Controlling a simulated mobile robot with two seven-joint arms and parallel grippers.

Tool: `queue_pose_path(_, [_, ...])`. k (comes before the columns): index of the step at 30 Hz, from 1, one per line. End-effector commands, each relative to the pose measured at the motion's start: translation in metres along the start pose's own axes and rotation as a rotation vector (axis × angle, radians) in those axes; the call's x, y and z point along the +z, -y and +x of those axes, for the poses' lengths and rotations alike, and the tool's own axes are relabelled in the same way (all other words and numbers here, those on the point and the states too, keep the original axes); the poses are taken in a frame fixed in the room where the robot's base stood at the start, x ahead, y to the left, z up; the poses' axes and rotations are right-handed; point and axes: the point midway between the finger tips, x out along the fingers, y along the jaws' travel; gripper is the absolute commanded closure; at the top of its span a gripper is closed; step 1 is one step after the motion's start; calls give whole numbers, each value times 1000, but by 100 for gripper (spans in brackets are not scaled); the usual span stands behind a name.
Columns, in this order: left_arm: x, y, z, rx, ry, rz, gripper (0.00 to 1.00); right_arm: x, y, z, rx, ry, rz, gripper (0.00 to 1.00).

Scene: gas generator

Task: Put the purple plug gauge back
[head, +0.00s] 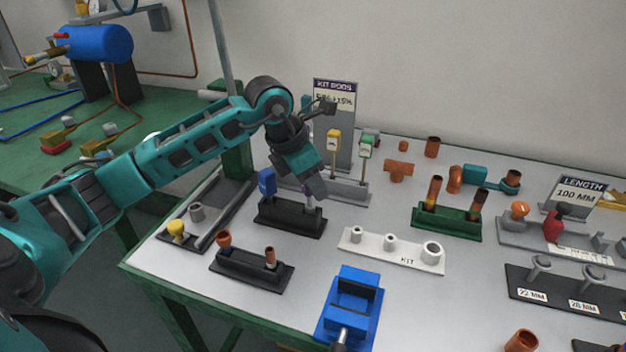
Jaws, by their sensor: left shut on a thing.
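My left gripper (314,190) reaches in from the left and points down over the right end of a black holder block (290,217). It is shut on the purple plug gauge (308,199), of which only a small grey-purple part shows below the fingers. The gauge is at the right end of the block; I cannot tell whether it is seated in it or just above or behind it. A blue-handled gauge (267,183) stands upright at the block's left end. My right gripper is out of view.
A black rack with copper pieces (250,268) and a white block with rings (390,252) lie in front. A blue vise (350,300) stands at the front edge. Yellow- and green-topped rods (334,145) and a sign (336,95) stand behind the gripper.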

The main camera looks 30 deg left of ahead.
Motion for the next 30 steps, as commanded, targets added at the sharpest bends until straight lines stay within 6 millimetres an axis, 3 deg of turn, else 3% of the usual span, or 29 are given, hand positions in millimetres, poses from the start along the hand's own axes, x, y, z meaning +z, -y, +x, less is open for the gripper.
queue_pose_path(27, [-11, 0, 26, 0, 0, 0, 88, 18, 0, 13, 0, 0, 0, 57])
queue_pose_path(28, [-10, 0, 25, 0, 0, 0, 64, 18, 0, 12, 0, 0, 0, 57])
queue_pose_path(30, [-10, 0, 25, 0, 0, 0, 57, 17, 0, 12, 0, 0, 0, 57])
